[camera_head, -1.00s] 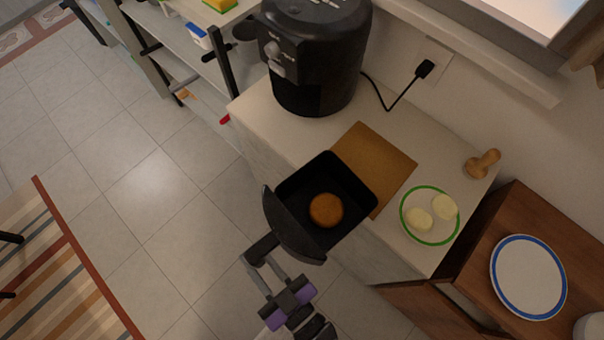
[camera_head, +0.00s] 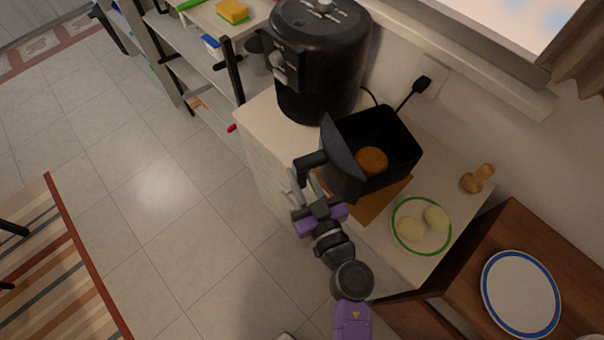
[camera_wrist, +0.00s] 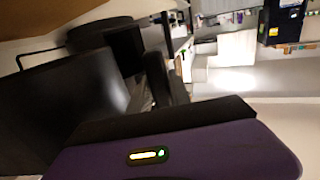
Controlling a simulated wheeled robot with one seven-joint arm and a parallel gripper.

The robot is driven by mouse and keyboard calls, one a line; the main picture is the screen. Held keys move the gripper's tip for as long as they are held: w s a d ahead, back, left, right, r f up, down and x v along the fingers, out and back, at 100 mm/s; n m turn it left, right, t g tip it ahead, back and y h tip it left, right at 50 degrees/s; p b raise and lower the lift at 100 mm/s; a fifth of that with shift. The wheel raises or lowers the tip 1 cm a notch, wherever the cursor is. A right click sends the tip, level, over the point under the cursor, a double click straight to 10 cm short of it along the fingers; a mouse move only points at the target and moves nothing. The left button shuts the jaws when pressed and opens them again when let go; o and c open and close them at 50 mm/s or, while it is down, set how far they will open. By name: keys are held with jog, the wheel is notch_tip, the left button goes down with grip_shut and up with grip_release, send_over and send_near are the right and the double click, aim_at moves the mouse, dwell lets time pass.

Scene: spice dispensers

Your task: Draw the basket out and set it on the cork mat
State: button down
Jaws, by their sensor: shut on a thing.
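The black basket (camera_head: 400,133) is out of the air fryer, with a round brown patty (camera_head: 372,161) inside. My gripper (camera_head: 303,183) is shut on the basket's handle (camera_head: 312,161), at the basket's left side. The basket is over the cork mat (camera_head: 385,205) and hides most of it; I cannot tell whether it touches the mat. The black air fryer (camera_head: 320,60) stands on the counter behind the basket. In the wrist view the basket (camera_wrist: 60,100) fills the left as a dark shape.
A green-rimmed plate (camera_head: 421,248) with pale round pieces sits right of the mat. A wooden stamp-like tool (camera_head: 478,178) stands near the wall. A blue-rimmed plate (camera_head: 520,293) is on the brown cabinet. A black plug (camera_head: 421,86) and cord are at the wall.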

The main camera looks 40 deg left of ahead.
jog(key=shift+w, duration=0.15)
jog(key=shift+f+b, duration=1.7)
jog(key=shift+f, duration=0.75)
jog(key=c, duration=1.2)
grip_release()
jog(key=shift+o, duration=0.4)
jog(key=shift+f, duration=0.1)
